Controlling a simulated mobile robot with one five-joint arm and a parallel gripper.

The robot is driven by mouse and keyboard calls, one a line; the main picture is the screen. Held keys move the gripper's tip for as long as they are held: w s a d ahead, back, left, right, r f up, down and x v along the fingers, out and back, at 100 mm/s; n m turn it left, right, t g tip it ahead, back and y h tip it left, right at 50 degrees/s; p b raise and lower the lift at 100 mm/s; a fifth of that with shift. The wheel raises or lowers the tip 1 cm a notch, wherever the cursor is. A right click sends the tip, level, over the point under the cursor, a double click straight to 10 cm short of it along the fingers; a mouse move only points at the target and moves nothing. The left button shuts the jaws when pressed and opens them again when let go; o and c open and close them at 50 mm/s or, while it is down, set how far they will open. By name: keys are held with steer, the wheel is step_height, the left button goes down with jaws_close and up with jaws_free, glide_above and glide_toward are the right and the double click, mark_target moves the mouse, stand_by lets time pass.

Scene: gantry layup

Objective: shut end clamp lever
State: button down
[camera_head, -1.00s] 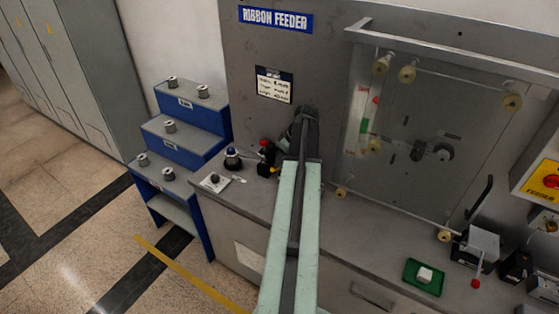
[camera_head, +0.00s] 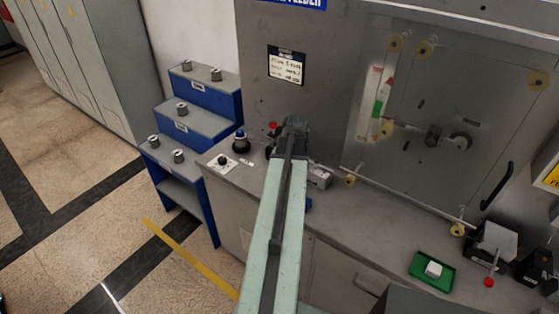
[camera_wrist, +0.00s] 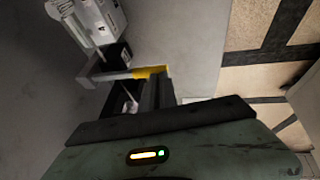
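In the head view my gripper (camera_head: 291,128) is at the left part of the bench, mostly hidden by its own wrist and my pale green arm. A red knob (camera_head: 272,125) shows just left of it; whether it tops the end clamp lever is unclear. A grey metal block (camera_head: 319,176) sits on the bench just right of my arm. In the wrist view a pale grey clamp-like fitting (camera_wrist: 92,18) is at the upper left, with a yellow part (camera_wrist: 148,72) close to the dark fingers. The finger gap and any contact are unclear.
A second red knob (camera_head: 489,282) and a green tray (camera_head: 432,271) with a white block are at the right of the bench. A clear panel (camera_head: 420,120) rises behind. Blue steps (camera_head: 205,95) hold several spools.

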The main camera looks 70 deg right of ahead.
steer(key=p+v, duration=1.3)
steer(key=v, duration=0.1)
steer(key=shift+w, duration=0.25)
steer(key=shift+d, duration=0.1)
